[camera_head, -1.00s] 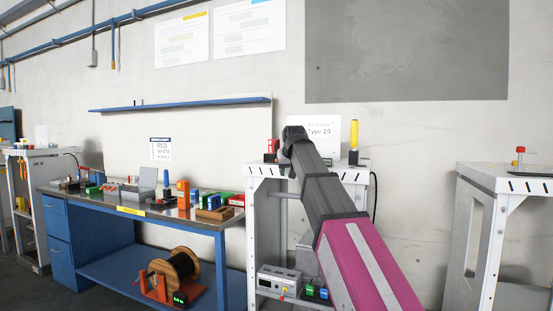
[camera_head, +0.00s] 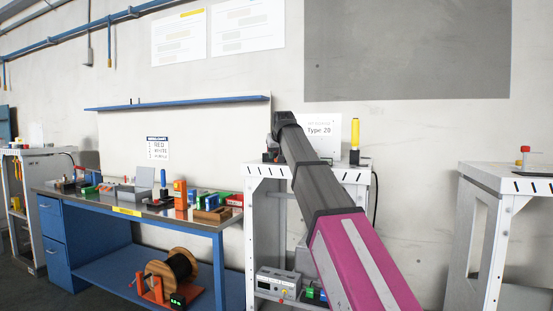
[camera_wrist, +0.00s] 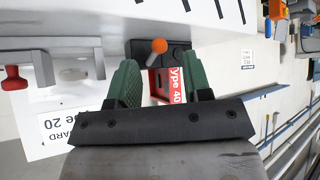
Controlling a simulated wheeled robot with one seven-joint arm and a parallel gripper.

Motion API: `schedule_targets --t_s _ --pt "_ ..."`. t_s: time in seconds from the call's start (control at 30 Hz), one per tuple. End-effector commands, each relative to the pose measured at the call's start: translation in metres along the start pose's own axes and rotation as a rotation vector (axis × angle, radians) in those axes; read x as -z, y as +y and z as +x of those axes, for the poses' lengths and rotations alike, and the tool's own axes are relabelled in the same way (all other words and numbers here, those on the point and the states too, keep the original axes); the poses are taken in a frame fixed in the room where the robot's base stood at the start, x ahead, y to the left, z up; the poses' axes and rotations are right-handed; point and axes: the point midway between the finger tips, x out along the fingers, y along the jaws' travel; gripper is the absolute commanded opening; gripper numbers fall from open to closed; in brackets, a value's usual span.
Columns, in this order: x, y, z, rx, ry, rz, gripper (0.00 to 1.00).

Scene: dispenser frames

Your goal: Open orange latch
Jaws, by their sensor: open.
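An orange ball-tipped latch (camera_wrist: 158,46) shows in the wrist view on a dark fixture, with a red frame marked "Type 40" (camera_wrist: 178,84) beside it. My gripper (camera_wrist: 165,80) is open and empty, its two green fingers apart. The latch lies beyond the gap between the fingers in the picture, and I see no contact. In the head view my arm covers the latch's part of the white stand (camera_head: 257,185), so the latch is hidden there.
A yellow-topped handle (camera_head: 355,133) and a "Type 20" sign (camera_head: 325,130) stand on the white stand. A blue workbench (camera_head: 225,226) full of small parts is at left; another white stand (camera_head: 515,178) is at right. A red knob (camera_wrist: 14,78) shows at the wrist view's left.

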Motion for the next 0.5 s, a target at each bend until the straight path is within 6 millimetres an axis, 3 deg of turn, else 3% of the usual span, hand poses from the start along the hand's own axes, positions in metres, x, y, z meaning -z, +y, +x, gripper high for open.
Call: schedule_targets --t_s 0.2,0.5 --pt "0.000 0.000 0.024 0.000 0.000 0.000 0.45" --pt "0.000 0.000 0.029 0.000 0.000 0.000 0.45"
